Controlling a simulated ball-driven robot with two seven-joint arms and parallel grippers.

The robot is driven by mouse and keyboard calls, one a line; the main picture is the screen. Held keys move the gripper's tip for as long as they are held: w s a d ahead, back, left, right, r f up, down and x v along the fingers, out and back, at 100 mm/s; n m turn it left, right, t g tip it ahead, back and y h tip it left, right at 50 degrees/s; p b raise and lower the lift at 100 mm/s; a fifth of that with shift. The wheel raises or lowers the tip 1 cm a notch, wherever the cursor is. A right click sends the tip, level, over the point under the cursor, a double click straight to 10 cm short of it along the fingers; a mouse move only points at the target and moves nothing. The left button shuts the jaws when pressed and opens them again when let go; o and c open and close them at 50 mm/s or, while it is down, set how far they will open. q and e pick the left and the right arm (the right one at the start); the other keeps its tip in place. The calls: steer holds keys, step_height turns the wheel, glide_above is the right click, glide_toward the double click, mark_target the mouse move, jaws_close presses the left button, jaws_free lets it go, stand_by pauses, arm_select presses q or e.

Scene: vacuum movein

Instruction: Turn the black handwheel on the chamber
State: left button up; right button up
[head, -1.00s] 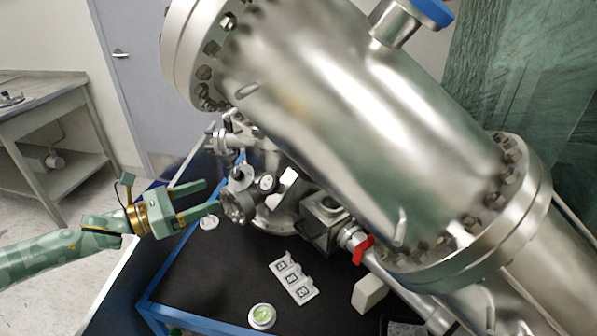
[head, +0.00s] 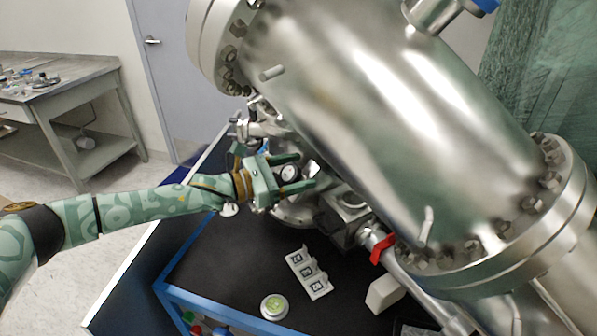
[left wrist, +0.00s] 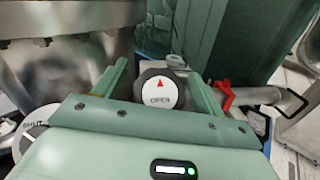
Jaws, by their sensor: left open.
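In the head view the handwheel (head: 290,174) is partly hidden by the green fingers of my left gripper (head: 302,171), beside the large steel chamber (head: 370,120). The gripper is open, one finger on each side of the wheel; I cannot tell whether either touches it. My right gripper is not in view.
A red valve handle (head: 381,249) is on the pipe to the right. A white marker holder (head: 309,273), a white block (head: 383,293) and a round green-topped disc (head: 274,306) are on the black tabletop (head: 225,270). Its front middle is mostly clear.

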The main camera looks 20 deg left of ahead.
arm_select(q)
steer(key=shift+w+d, duration=0.25)
steer(key=shift+d, duration=0.05)
steer(key=c, duration=1)
steer(key=shift+o, duration=0.2)
